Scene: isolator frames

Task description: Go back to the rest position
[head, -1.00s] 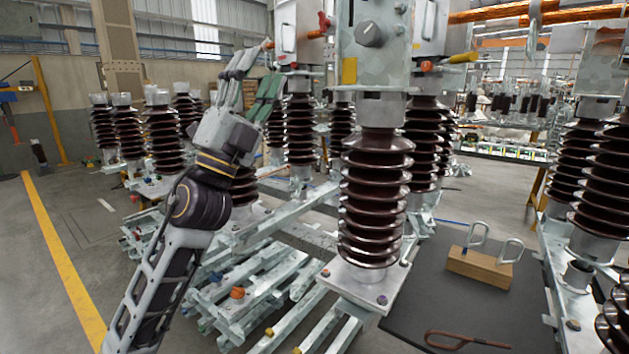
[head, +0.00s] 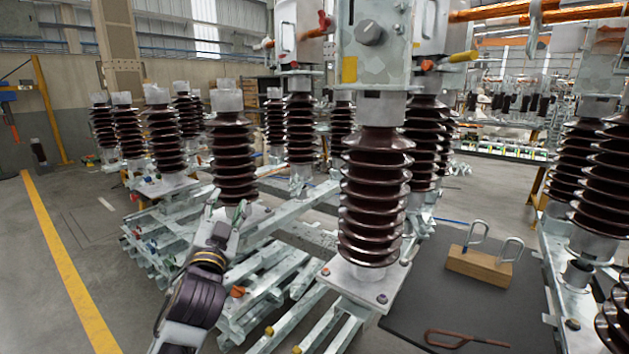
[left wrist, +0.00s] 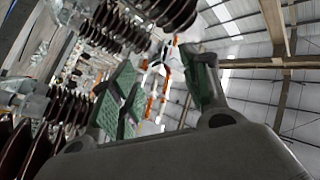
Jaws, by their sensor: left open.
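My left gripper (head: 228,214) is low in the left-centre of the head view, in front of a brown ribbed insulator (head: 232,160). It is empty. In the left wrist view its green-padded fingers (left wrist: 165,100) stand apart with nothing between them, facing insulators and the roof. Whether it touches the insulator or the frame cannot be told. My right gripper is not in view.
Pale metal frame beams (head: 262,278) lie right beside my left arm. A large insulator (head: 374,205) with a metal box (head: 372,45) stands at centre. A dark mat (head: 415,305) holds a wooden block (head: 479,267) and a bent brown rod (head: 465,341). Open floor lies left.

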